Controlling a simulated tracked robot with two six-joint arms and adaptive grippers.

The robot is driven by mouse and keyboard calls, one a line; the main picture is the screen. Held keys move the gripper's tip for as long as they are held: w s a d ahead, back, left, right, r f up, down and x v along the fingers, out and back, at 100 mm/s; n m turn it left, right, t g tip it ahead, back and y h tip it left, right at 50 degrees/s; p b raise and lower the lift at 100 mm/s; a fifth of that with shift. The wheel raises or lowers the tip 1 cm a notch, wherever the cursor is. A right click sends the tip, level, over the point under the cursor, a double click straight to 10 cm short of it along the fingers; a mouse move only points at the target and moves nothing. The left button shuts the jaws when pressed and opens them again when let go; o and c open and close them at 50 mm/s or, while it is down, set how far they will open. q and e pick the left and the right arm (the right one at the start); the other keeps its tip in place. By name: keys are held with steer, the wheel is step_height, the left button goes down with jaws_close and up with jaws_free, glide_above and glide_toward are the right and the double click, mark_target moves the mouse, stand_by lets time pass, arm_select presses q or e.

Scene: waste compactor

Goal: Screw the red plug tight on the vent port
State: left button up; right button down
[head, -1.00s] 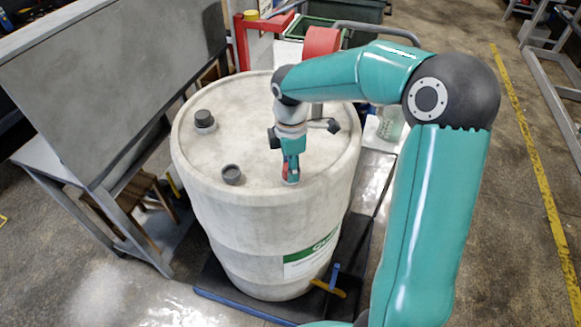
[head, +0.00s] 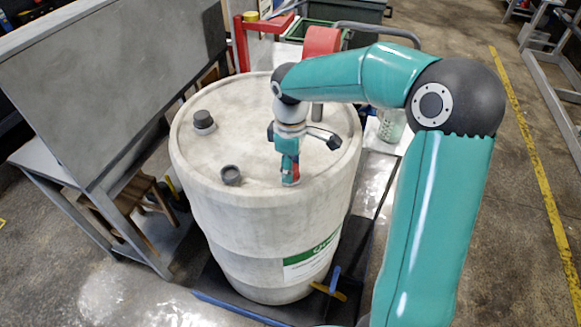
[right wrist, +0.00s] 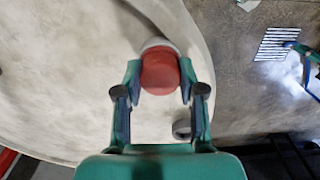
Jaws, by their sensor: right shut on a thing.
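The red plug (right wrist: 160,70) sits between the two fingers of my right gripper (right wrist: 160,82) in the right wrist view. The gripper is shut on it. A pale grey ring (right wrist: 155,43) shows at the plug's far edge, apparently the vent port; the plug hides most of it, so I cannot tell how deep the plug sits. In the head view my right gripper (head: 290,176) points down at the front right of the white drum's top (head: 262,150), close to the surface. My left gripper is not in view.
Two dark grey fittings stand on the drum top: a taller cap (head: 204,121) at the back left and a low ring (head: 231,175) left of my gripper. A large grey panel (head: 120,80) stands left of the drum. A red post (head: 242,42) stands behind it.

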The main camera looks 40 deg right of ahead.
steer(key=shift+f+m+b, duration=0.1)
steer(key=shift+m+b, duration=0.2)
steer(key=shift+m, duration=0.8)
steer(key=m, duration=0.3)
steer(key=c, duration=0.6)
jaws_free()
steer(key=shift+c, duration=0.5)
